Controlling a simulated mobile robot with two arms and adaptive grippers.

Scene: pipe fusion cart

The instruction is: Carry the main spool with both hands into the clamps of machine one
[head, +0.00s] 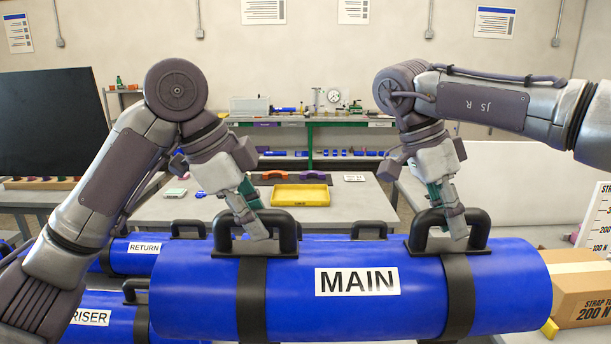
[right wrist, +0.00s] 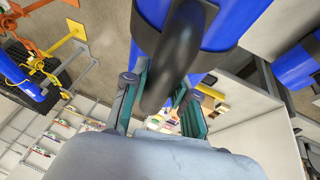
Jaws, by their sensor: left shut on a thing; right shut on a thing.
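The main spool (head: 420,290) is a large blue cylinder labelled MAIN, held level across the front of the head view. It has two black straps, each with a black handle on top. My left gripper (head: 258,230) is shut on the left handle (head: 287,232). My right gripper (head: 454,228) is shut on the right handle (head: 480,232). In the right wrist view the handle (right wrist: 180,60) runs between the fingers of my right gripper (right wrist: 160,105). The clamps of machine one cannot be made out for certain; orange and yellow parts (right wrist: 40,60) show at the left of the right wrist view.
Blue spools labelled RETURN (head: 125,262) and RISER (head: 110,312) lie at left behind the main spool. A cardboard box (head: 580,285) stands by its right end. A table with a yellow tray (head: 300,195) is behind. A dark panel (head: 50,125) stands at far left.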

